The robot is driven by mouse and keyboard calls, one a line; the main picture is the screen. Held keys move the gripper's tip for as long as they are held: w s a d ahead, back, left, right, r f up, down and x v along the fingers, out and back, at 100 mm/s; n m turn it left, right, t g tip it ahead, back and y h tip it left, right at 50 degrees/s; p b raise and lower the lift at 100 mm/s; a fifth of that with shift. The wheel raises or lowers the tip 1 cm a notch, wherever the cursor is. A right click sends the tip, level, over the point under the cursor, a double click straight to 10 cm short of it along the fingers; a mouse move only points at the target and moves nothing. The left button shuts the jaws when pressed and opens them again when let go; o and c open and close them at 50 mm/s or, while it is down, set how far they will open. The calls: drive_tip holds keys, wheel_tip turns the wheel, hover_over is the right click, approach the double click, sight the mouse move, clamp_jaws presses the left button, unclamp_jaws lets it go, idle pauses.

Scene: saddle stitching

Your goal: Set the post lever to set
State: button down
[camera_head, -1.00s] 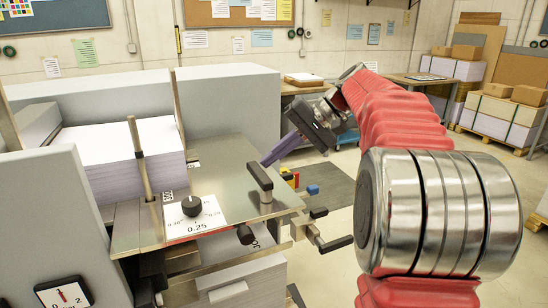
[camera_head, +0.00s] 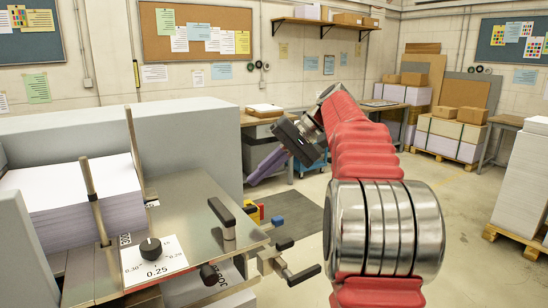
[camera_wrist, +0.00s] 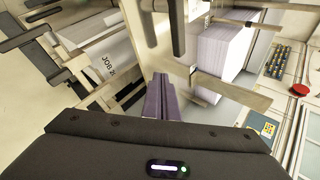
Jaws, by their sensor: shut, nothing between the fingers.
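The feeder machine has several black-handled levers at its right side. One handle (camera_head: 222,212) stands on a short post on the metal plate (camera_head: 185,205); others (camera_head: 303,275) stick out lower at the right edge. I cannot tell which is the post lever, and no "set" mark is readable. My gripper (camera_head: 262,170), with purple fingers, is shut and empty. It hangs beyond and above these levers, apart from them. In the wrist view, the shut fingers (camera_wrist: 157,98) point at the machine, with a dark upright handle (camera_wrist: 178,25) beyond them and another black handle (camera_wrist: 30,35) at the left.
A dial marked 0.25 (camera_head: 150,247) and a thin upright rod (camera_head: 94,205) stand on the plate, beside a paper stack (camera_head: 75,200). The wrist view shows a red button (camera_wrist: 299,90) at the right. Free floor (camera_head: 460,230) lies right of the machine.

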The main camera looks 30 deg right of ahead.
drive_tip(key=shift+s+d+r, duration=0.1)
drive_tip(key=shift+d+r, duration=1.85)
drive_tip(key=shift+d, duration=0.2)
drive_tip(key=shift+s, duration=0.1)
